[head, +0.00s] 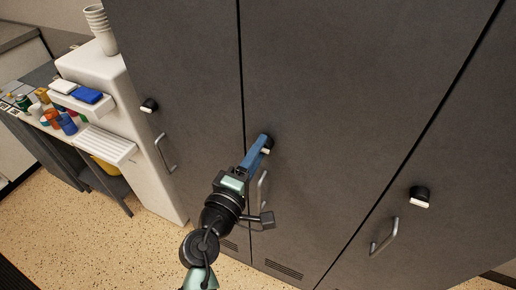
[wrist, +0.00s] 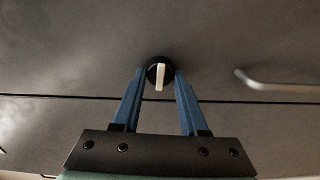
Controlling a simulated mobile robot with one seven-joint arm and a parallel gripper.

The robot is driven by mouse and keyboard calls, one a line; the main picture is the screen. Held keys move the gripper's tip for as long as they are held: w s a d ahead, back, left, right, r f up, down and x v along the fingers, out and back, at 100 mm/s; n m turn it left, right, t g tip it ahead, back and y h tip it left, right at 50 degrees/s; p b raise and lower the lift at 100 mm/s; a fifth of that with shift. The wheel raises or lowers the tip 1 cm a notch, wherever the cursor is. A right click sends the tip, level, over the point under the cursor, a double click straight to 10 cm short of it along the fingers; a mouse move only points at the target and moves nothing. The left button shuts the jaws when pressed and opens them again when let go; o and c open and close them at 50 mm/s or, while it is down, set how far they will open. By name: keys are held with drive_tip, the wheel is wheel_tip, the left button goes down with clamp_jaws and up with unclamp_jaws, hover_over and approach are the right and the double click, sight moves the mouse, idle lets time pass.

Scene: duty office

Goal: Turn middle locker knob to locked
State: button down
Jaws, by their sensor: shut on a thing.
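The middle locker door (head: 320,110) is dark grey. Its round black knob (head: 270,142) has a pale pointer bar and sits above the door's metal handle (head: 262,188). In the wrist view the knob (wrist: 151,74) is between the blue fingertips, and its bar stands upright in the picture, across the direction of the handle (wrist: 275,84). My gripper (head: 264,143) is shut on the knob, one finger on each side. In the head view the fingers hide part of the knob. The wrist view also shows my gripper (wrist: 159,75).
The left locker has its own knob (head: 149,105) and handle (head: 165,153); the right locker has a knob (head: 420,194) and handle (head: 384,237). A white cabinet (head: 95,75) with stacked cups (head: 100,28) stands at the left. The speckled floor (head: 120,238) at lower left is clear.

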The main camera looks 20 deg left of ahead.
drive_tip(key=shift+n, duration=0.4)
drive_tip(key=shift+c, duration=2.2)
unclamp_jaws()
drive_tip(key=s+b, duration=0.2)
drive_tip(key=s, duration=1.1)
drive_tip(key=shift+a+b, duration=0.25)
drive_tip(key=shift+b, duration=0.15)
